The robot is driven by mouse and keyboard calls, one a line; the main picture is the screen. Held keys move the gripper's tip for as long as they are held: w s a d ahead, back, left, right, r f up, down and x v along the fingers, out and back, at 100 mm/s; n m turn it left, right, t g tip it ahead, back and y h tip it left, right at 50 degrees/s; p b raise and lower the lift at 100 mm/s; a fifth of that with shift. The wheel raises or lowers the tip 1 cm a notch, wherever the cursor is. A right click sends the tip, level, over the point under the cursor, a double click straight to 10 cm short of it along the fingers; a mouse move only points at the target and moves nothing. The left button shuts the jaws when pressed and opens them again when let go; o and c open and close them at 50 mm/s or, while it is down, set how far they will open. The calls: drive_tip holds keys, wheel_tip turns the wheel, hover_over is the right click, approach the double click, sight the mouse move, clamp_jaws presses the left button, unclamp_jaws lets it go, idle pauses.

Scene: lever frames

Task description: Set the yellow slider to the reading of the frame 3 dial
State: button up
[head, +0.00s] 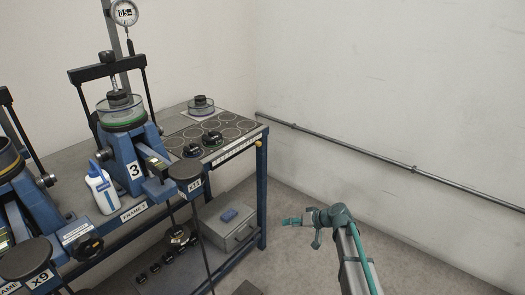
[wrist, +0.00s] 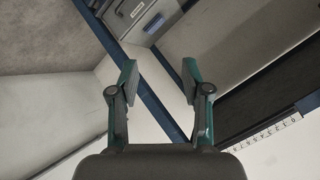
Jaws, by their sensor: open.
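The frame 3 dial (head: 124,12) is a round white gauge at the top left of the head view, above the blue lever frame marked 3 (head: 134,170). Its face is too small to read surely. A small yellow piece, apparently the yellow slider (head: 259,144), is at the right end of the white scale strip (head: 236,147) on the bench's front edge. The strip also shows in the wrist view (wrist: 264,133), without the slider. My gripper (head: 290,221) is open and empty, right of the bench and apart from it; its two fingers are spread in the wrist view (wrist: 160,78).
The bench (head: 76,153) holds a white bottle (head: 102,188), black weights and a round-marked board (head: 222,124). Hanging weights (head: 185,170) jut out in front. A grey box (head: 228,222) sits on the lower shelf. A rail (head: 350,150) runs along the wall. Floor right of the bench is clear.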

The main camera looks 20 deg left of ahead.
drive_tip(key=w+a+r+n+t+y, duration=0.1)
drive_tip(key=w+a+r+n+y, duration=0.1)
drive_tip(key=w+a+r, duration=0.35)
drive_tip(key=w+a+r+n+t+y, duration=0.1)
drive_tip(key=w+a+r+y, duration=0.15)
drive_tip(key=r, duration=0.65)
drive_tip(key=n+t+y, duration=0.2)
drive_tip(key=n, duration=0.2)
approach(261, 145)
drive_tip(key=p+x, duration=0.1)
drive_tip(key=x, duration=0.8)
drive_tip(key=shift+s+r, duration=0.15)
drive_tip(key=shift+r, duration=0.05)
clamp_jaws()
